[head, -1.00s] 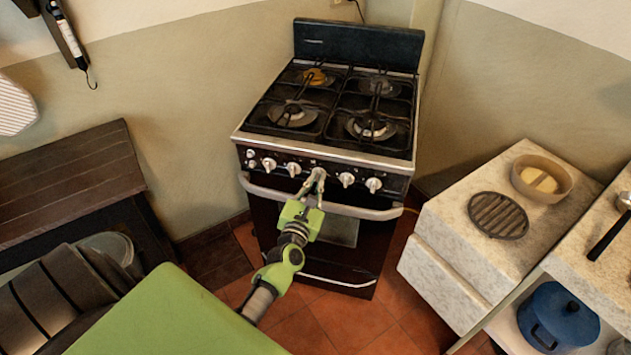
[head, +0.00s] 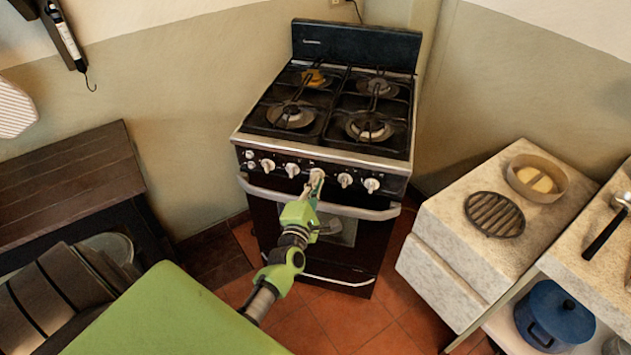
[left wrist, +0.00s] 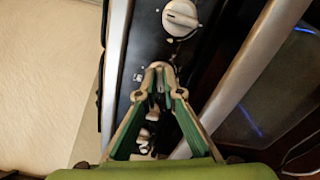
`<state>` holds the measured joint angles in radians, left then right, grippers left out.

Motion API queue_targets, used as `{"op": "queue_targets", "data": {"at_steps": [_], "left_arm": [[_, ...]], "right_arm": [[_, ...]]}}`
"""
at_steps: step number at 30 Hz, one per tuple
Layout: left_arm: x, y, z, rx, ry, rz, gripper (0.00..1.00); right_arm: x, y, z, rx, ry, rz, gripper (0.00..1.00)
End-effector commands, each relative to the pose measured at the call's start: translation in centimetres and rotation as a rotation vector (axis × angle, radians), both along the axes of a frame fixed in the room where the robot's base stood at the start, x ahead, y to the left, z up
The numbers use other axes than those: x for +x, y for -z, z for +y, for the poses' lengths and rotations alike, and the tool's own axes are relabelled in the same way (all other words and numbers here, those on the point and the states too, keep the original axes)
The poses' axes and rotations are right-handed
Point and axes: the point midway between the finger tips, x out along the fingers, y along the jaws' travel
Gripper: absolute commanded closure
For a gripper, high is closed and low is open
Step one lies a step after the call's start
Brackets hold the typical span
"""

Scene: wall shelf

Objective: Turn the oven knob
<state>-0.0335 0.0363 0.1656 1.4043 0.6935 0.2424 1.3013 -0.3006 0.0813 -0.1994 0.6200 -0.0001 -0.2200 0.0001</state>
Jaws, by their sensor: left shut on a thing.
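The oven (head: 320,205) is a dark stove with a row of white knobs along its front panel. The middle knob (head: 317,173) shows just above my left gripper's fingertips. My left gripper (head: 315,181) reaches up to the panel and is shut on this knob. In the left wrist view the fingertips (left wrist: 159,73) meet at the panel and hide most of the held knob. Another white knob (left wrist: 180,17) with a raised bar is free beyond the fingertips. Several more knobs show between the fingers. My right gripper is not in view.
The oven door handle (head: 335,207) runs just below the knobs, close under my left gripper. A marble-topped cabinet (head: 455,215) with a round trivet (head: 495,214) and a bowl (head: 537,179) stands at right. A dark wooden bench (head: 65,180) is at left.

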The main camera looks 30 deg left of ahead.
Motion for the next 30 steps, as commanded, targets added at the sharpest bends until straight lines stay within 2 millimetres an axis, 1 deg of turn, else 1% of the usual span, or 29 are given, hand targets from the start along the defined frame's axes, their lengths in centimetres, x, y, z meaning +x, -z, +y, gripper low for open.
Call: {"op": "queue_targets", "data": {"at_steps": [30], "left_arm": [[-0.1,0.6,0.0,0.915,0.003,0.307,1.0]], "right_arm": [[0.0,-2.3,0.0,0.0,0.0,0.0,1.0]]}}
